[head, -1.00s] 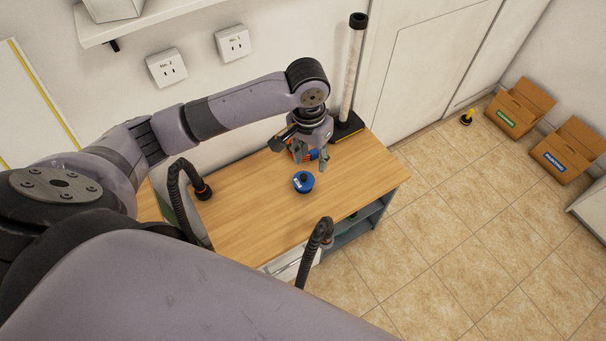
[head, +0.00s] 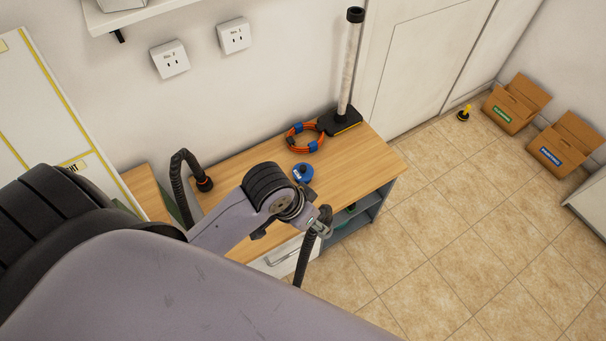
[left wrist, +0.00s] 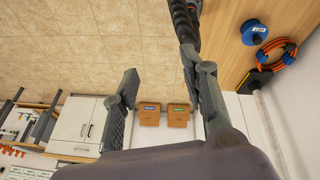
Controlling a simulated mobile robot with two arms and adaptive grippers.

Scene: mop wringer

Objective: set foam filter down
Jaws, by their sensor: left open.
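I cannot make out a foam filter in either view. A round blue object with a darker top (head: 302,174) sits on the wooden workbench top (head: 345,175), and it also shows at the upper right of the left wrist view (left wrist: 256,33). My left gripper (head: 320,226) is at the front edge of the bench, nearer the camera than the blue object. In the left wrist view its two fingers (left wrist: 160,75) are spread, with nothing held between them. My right gripper is not in view.
A black hose (head: 306,250) stands close to my left gripper, and another black hose (head: 178,180) rises at the bench's left. An orange cable coil (head: 293,141) and a black-based column (head: 352,60) are at the back. Cardboard boxes (head: 515,103) stand on the open tiled floor.

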